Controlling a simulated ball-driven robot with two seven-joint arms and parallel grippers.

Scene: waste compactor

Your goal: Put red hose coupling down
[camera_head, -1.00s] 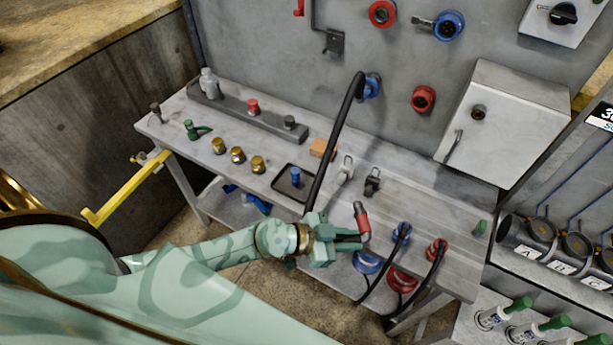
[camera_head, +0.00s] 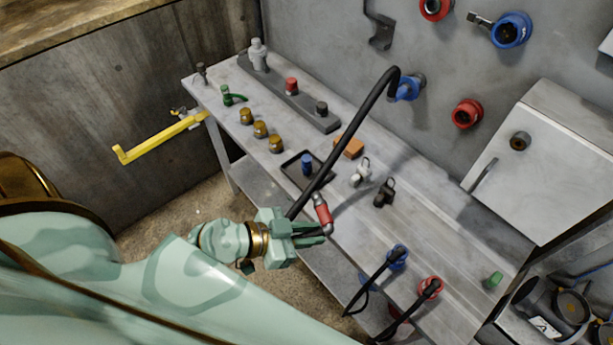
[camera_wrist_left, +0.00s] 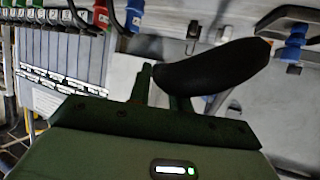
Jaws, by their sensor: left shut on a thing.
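The red hose coupling (camera_head: 323,212), red with silver ends, is at the fingertips of my left gripper (camera_head: 318,236), near the table's front edge. The gripper is shut on it, though the fingers partly hide the grip. I cannot tell whether the coupling touches the tabletop (camera_head: 350,225). A black hose (camera_head: 352,120) runs from a blue wall fitting (camera_head: 408,87) down behind the gripper. In the left wrist view a thick dark shape (camera_wrist_left: 215,68) crosses close beyond the fingers (camera_wrist_left: 160,88). My right gripper is not in view.
A dark tray with a blue piece (camera_head: 307,165), an orange block (camera_head: 349,147), a grey clamp (camera_head: 360,173) and a black clamp (camera_head: 384,193) stand nearby. Blue (camera_head: 397,257) and red (camera_head: 431,288) hose ends are at the right front. Bare tabletop lies between.

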